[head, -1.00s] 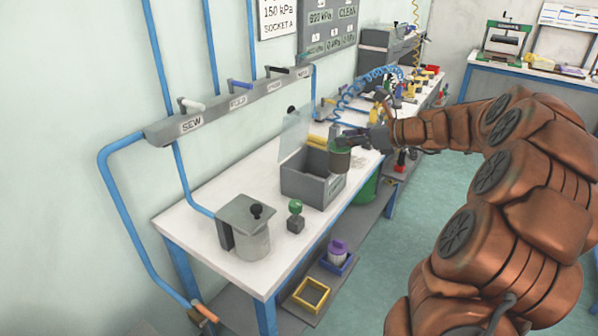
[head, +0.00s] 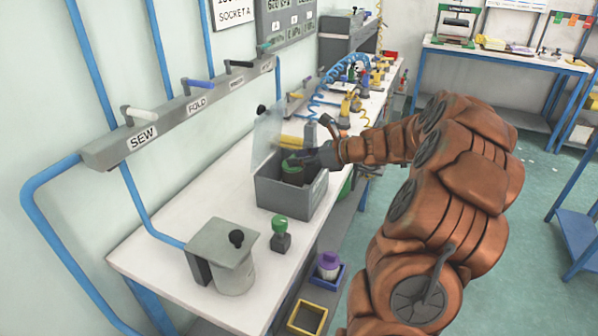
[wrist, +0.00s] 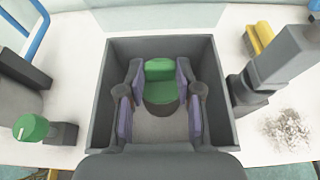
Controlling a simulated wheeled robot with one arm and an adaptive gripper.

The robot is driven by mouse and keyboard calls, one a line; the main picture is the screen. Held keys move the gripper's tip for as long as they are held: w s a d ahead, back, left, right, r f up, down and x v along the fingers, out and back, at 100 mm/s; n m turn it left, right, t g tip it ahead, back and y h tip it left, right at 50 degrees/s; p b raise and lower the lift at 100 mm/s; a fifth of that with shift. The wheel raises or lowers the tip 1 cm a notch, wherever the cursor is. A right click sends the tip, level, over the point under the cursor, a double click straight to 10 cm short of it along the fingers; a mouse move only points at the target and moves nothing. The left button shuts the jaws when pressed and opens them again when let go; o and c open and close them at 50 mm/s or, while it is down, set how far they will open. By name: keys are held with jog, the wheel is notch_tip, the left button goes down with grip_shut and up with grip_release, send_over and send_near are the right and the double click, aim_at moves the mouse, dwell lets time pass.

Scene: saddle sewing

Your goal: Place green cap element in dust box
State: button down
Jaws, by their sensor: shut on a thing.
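The dust box (head: 284,200) is a grey open box on the white workbench, with a clear lid standing up at its back left. It also fills the middle of the wrist view (wrist: 222,95). The green cap element (wrist: 160,72) has a green top and a dark lower part. My gripper (wrist: 162,110) is shut on it, one purple-padded finger on each side. In the head view my gripper (head: 302,160) reaches into the box mouth from the right, with the green cap element (head: 291,166) inside the box outline. I cannot tell if the cap touches the floor.
A green knob on a grey block (head: 280,226) stands in front of the box. A grey lidded canister (head: 233,273) stands at the near left.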

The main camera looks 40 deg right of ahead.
aim_at(302, 170)
jog(key=shift+f, duration=2.05)
jog(key=shift+f, duration=0.1)
jog(key=c, duration=0.8)
grip_release()
jog(key=shift+o, duration=0.2)
jog(key=shift+s+d+r, duration=0.2)
jog(key=shift+s, duration=0.05)
jog(key=b+v, duration=0.1)
jog(key=v, duration=1)
jog(key=shift+s, duration=0.2)
jog(key=shift+r, duration=0.1)
